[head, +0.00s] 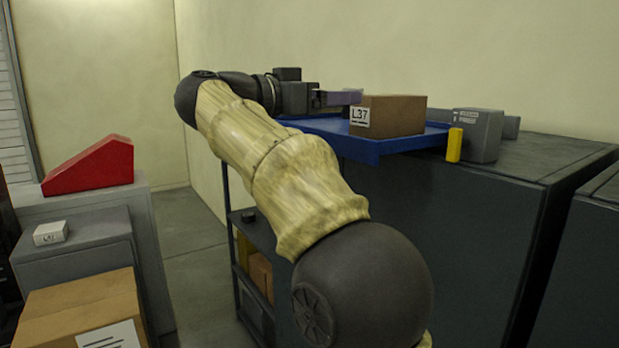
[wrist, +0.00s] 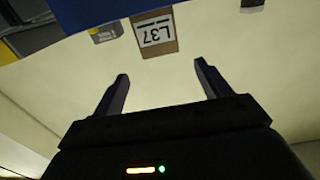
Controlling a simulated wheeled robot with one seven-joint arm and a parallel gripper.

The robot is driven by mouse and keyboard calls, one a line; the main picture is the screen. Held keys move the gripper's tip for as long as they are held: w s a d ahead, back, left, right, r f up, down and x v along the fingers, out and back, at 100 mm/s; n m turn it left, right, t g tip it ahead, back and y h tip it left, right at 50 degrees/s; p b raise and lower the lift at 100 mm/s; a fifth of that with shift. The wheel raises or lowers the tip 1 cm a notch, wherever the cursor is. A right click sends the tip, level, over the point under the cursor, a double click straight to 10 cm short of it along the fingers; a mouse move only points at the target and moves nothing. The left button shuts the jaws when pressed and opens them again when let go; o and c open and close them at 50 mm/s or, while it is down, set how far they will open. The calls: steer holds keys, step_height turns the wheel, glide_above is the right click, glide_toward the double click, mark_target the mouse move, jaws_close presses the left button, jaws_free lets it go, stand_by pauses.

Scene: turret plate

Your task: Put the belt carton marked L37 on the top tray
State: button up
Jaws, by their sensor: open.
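The brown belt carton (head: 394,116) has a white label reading L37. It rests on the blue top tray (head: 385,147). In the wrist view the carton (wrist: 157,20) shows upside down, ahead of my fingertips and roughly in line with the space between them. My gripper (head: 345,97) is open and empty, just left of the carton at about its top height in the head view. In the wrist view both fingers of my gripper (wrist: 162,72) are spread, with a gap between them and the carton. The blue tray (wrist: 105,10) also shows there along the top edge.
A grey box (head: 478,135) and a yellow block (head: 454,145) stand right of the carton. A dark cabinet (head: 450,210) is below. At left are a red wedge (head: 92,167), a small white box (head: 50,233) and another brown carton (head: 80,310). The floor between is clear.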

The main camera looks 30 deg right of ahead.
steer(key=w+a+f+n+t+y, duration=0.1)
steer(key=w+a+f+n+t, duration=0.2)
steer(key=w+t, duration=0.35)
steer(key=w+a+n+t, duration=0.4)
steer(key=w+n+t, duration=0.1)
steer(key=t, duration=0.2)
steer(key=w+a+f+n+t+y, duration=0.1)
steer(key=w+a+f+n+y, duration=0.1)
steer(key=a+f+n+y, duration=0.45)
steer(key=w+a+f+n+t+y, duration=0.25)
steer(key=f+y, duration=0.45)
steer(key=f, duration=0.5)
steer(key=s+a+f+n+g+y, duration=0.15)
steer(key=s+f+g, duration=0.25)
steer(key=f, duration=0.5)
steer(key=s+a+f+g+y, duration=0.1)
steer(key=s+f+g+y, duration=0.2)
steer(key=f, duration=0.7)
steer(key=s+f+g, duration=0.4)
steer(key=s+f, duration=0.3)
steer(key=s, duration=0.3)
steer(key=s+d+f+m+g+h, duration=0.1)
steer(key=s+f+g, duration=0.3)
steer(key=s+f, duration=0.3)
steer(key=s, duration=0.3)
steer(key=shift+s+d+g, duration=0.15)
steer(key=shift+s+g, duration=0.15)
steer(key=shift+s, duration=0.05)
